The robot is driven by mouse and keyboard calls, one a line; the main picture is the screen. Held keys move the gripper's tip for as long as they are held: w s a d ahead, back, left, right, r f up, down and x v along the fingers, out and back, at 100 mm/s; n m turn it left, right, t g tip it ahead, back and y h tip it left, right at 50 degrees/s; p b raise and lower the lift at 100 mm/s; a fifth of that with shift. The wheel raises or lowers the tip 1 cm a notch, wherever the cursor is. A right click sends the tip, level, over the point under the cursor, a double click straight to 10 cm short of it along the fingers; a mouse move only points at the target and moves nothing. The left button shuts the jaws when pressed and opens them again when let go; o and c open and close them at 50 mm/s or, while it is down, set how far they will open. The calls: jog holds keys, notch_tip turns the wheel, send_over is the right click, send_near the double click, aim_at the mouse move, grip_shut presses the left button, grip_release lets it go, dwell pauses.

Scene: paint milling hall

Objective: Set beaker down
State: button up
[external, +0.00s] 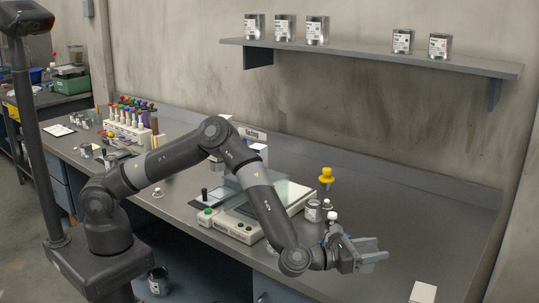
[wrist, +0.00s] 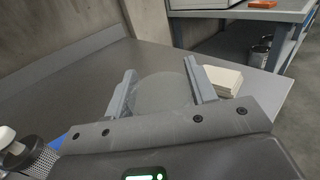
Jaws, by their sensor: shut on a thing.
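My gripper (external: 372,254) is low over the right part of the grey bench, its fingers pointing right. In the wrist view my gripper (wrist: 161,85) has its two fingers on either side of a clear, round glass beaker (wrist: 160,93), and is shut on it. The beaker is see-through and its outline is faint; I cannot make it out clearly in the external view. I cannot tell whether its base touches the bench top (wrist: 75,88).
A cream block (external: 423,292) lies near the bench's front right; it also shows beyond the right finger (wrist: 224,79). A metal can (external: 313,211), a yellow-topped item (external: 326,178) and a balance (external: 238,225) stand left of my gripper. Bare bench lies behind it.

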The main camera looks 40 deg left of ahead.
aim_at(370, 251)
jog(key=w+f, duration=0.1)
jog(key=w, duration=0.1)
jog(key=shift+w+d+f, duration=0.1)
jog(key=shift+w+f, duration=0.3)
jog(key=shift+f, duration=1.95)
jog(key=shift+f, duration=0.1)
jog(key=o, duration=1)
jog(key=shift+s, duration=0.1)
jog(key=v, duration=1.1)
jog(key=shift+s+a, duration=0.25)
jog(key=shift+a, duration=0.1)
jog(key=shift+w, duration=0.1)
